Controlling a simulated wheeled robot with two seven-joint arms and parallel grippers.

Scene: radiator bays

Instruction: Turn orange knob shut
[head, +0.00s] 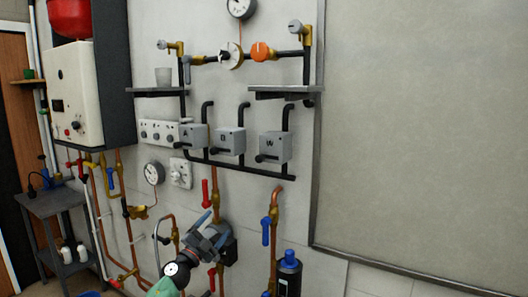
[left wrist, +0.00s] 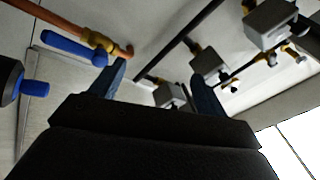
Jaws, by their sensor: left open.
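The orange knob (head: 262,52) is round, with a small pale mark on it. It sits on the dark upper pipe at the top of the head view, right of a white dial (head: 235,56) and left of a brass fitting. My left gripper (head: 212,226) is low in front of the wall, well below the knob and apart from it. In the left wrist view my left gripper (left wrist: 158,78) has its two dark blue fingers spread with nothing held between them. The knob cannot be made out in the left wrist view. My right gripper is not in view.
Two shelves (head: 285,91) flank the upper pipe; the left one holds a grey cup (head: 163,76). Grey boxes (head: 229,141) on dark pipes lie between my left gripper and the knob. A blue lever (head: 266,231) and a dark bottle (head: 289,275) stand to the right. A large blank panel (head: 425,130) fills the right side.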

